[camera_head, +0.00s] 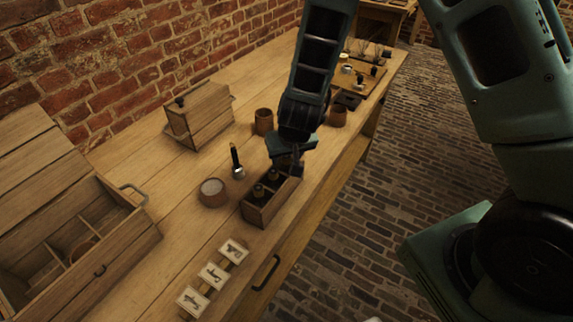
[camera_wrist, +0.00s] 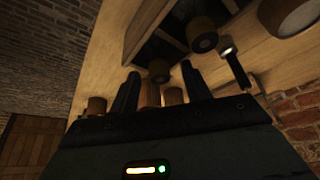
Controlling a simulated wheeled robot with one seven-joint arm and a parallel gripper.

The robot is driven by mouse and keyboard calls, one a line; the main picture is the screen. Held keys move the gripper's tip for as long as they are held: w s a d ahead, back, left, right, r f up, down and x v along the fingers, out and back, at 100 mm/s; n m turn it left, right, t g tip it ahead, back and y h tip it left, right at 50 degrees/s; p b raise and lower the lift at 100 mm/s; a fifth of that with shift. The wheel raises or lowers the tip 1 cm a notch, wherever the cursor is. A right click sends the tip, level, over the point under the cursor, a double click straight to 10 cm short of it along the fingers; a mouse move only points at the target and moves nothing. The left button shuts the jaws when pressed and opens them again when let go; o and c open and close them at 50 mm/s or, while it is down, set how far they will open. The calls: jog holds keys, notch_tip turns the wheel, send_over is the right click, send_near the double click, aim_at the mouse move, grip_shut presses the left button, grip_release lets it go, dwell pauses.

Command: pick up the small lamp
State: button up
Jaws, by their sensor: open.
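The small lamp (camera_head: 237,162) appears to be the slim black-handled piece with a pale, shiny end on the table, left of my gripper. It also shows in the wrist view (camera_wrist: 237,66), right of the fingers, with a bright spot at its end. My gripper (camera_head: 292,167) is over the far end of an open wooden box (camera_head: 257,215) holding dark jars (camera_head: 259,191). In the wrist view my gripper (camera_wrist: 160,76) has its two fingers apart. A jar top (camera_wrist: 160,71) shows between or beyond them; I cannot tell whether they touch it. The lamp is apart from the fingers.
A round pale-topped pot (camera_head: 212,192) stands close to the lamp. Brown cups (camera_head: 263,121) (camera_head: 337,116) stand behind. Picture cards (camera_head: 212,275) lie in front. A large compartmented chest (camera_head: 110,245) fills the left.

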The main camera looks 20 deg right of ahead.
jog(key=c, duration=0.9)
jog(key=shift+r, duration=0.1)
notch_tip(320, 180, up, 9)
jog(key=p, duration=0.4)
jog(key=s+a+r+p, duration=0.1)
jog(key=a+r+p, duration=0.2)
jog(key=a+p, duration=0.45)
jog(key=s+a+r+p, duration=0.2)
jog(key=a+p, duration=0.4)
jog(key=p, duration=0.2)
jog(key=shift+s+a+f+b, duration=0.25)
jog(key=shift+s+a+b, duration=0.85)
jog(key=shift+a, duration=4.8)
jog(key=shift+s+a+f+b, duration=0.2)
jog(key=shift+s+a+b, duration=0.85)
jog(key=shift+a, duration=4.9)
jog(key=shift+s+a+f+b, duration=0.25)
jog(key=shift+s+a+b, duration=0.85)
jog(key=shift+a, duration=4.8)
jog(key=shift+s, duration=0.15)
